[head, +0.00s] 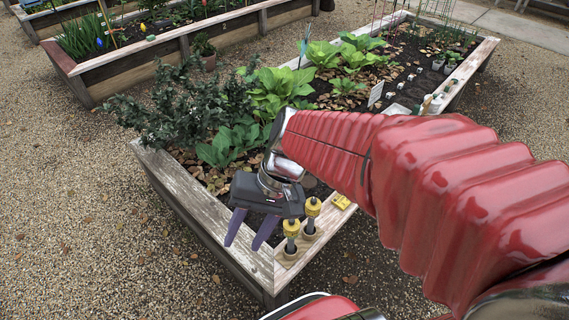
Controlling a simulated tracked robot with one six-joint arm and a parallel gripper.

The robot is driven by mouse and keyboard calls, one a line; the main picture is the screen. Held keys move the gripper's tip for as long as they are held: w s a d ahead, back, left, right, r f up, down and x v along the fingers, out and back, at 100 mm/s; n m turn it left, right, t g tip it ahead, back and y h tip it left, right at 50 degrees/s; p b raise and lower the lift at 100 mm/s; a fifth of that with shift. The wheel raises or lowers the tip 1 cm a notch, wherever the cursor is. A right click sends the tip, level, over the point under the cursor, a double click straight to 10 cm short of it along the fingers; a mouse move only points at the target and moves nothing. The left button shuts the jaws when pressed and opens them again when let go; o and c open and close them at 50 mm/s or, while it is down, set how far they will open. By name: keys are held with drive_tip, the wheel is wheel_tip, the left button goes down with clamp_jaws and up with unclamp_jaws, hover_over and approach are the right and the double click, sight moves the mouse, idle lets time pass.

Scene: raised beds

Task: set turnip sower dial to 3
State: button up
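Two upright tools with yellow tops stand in round holders on the near corner of the raised bed's wooden rim. One yellow-topped tool (291,229) is nearer, and the other yellow-topped tool (312,208) is just behind it to the right. They may be the seed sowers; which one is for turnip, and any dial numbers, are too small to read. My gripper (243,246) points down over the rim corner, left of both tools. Its two purple fingers are spread apart with nothing between them. It does not appear to touch either tool.
The raised bed (185,205) holds a dark bushy plant (190,105) and leafy greens. A small yellow item (341,202) lies on the rim right of the tools. A white label (375,93) stands in the soil. Gravel (90,235) at left is clear.

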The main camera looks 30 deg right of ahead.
drive_tip(key=d+r+n+t+h, duration=0.4)
drive_tip(key=d+r+t+h, duration=0.1)
drive_tip(key=r, duration=0.3)
drive_tip(key=shift+d+r+t, duration=0.25)
drive_tip(key=shift+d+t, duration=0.05)
drive_tip(key=shift+d, duration=0.2)
drive_tip(key=shift+c, duration=0.7)
drive_tip(key=shift+s, duration=0.1)
